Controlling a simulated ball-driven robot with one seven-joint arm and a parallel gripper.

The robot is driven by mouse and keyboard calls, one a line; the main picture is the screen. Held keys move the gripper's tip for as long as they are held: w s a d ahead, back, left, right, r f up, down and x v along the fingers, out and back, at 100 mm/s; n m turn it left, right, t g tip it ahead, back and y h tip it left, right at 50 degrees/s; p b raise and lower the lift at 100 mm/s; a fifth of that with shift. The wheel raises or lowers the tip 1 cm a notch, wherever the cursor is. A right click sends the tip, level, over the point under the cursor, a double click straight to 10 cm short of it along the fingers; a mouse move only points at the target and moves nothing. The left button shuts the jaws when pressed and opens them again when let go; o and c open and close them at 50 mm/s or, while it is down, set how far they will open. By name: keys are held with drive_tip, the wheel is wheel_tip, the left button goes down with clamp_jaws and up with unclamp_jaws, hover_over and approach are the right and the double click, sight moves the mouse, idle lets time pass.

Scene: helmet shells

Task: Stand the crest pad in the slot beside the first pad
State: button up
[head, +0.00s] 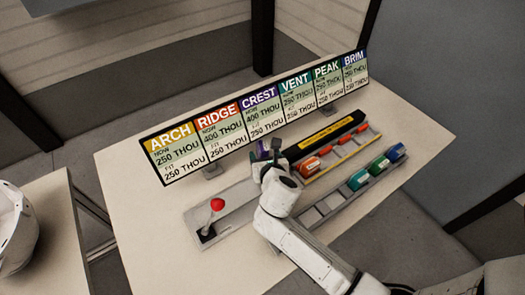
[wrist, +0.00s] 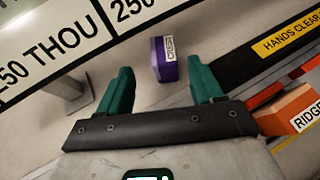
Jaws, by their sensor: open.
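The purple crest pad (wrist: 165,66), with a white CREST label, sits on the pale surface below the sign in the wrist view. My gripper (wrist: 161,70) is open, its green fingers on either side of the pad, with gaps showing and no grip on it. In the head view my gripper (head: 266,151) is over the table just in front of the sign and mostly hides the pad. An orange pad (head: 309,166), labelled RIDGE in the wrist view (wrist: 290,108), sits at the near left end of the upper slotted rail (head: 322,178). I cannot tell which slot is meant.
The sign (head: 262,115) stands along the table's back. A black bar (head: 325,136) with a yellow label lies right of my gripper. A lower rail (head: 316,220) holds blue (head: 396,152), green (head: 379,165) and teal (head: 358,180) pads. A red-knobbed lever (head: 217,204) stands left.

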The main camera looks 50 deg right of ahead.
sight(263, 149)
drive_tip(key=shift+d+x, duration=0.25)
drive_tip(key=shift+x, duration=2.55)
drive_tip(key=shift+s+r, duration=0.1)
drive_tip(key=shift+s, duration=0.05)
drive_tip(key=shift+a, duration=0.1)
drive_tip(key=c, duration=1.1)
drive_tip(key=shift+c, duration=0.2)
drive_tip(key=shift+r, duration=0.1)
drive_tip(key=shift+s+a+r, duration=0.3)
drive_tip(key=shift+s+r, duration=0.05)
drive_tip(key=shift+r, duration=0.1)
drive_tip(key=v, duration=1.4)
drive_tip(key=shift+s+a, duration=0.2)
drive_tip(key=shift+s, duration=0.2)
